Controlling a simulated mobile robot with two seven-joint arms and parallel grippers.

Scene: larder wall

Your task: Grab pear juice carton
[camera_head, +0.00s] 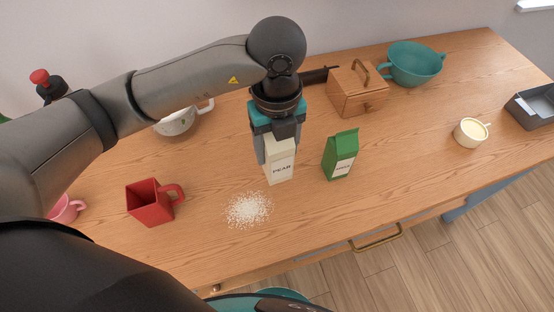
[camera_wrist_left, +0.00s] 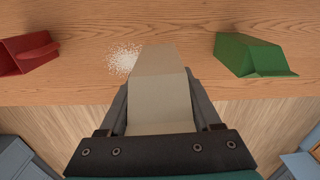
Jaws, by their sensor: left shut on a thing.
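The pear juice carton (camera_head: 279,168) is cream with a dark PEAR label and stands on the wooden table in the head view. My left gripper (camera_head: 275,146) comes down on it from above and is shut on its upper part, one finger on each side. In the left wrist view the carton (camera_wrist_left: 160,85) fills the space between the fingers of the left gripper (camera_wrist_left: 162,108). Whether its base touches the table is hard to tell. My right gripper is not in view.
A green carton (camera_head: 340,156) stands just right of the pear carton. White grains (camera_head: 249,210) lie spilled in front. A red mug (camera_head: 153,202) is at left.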

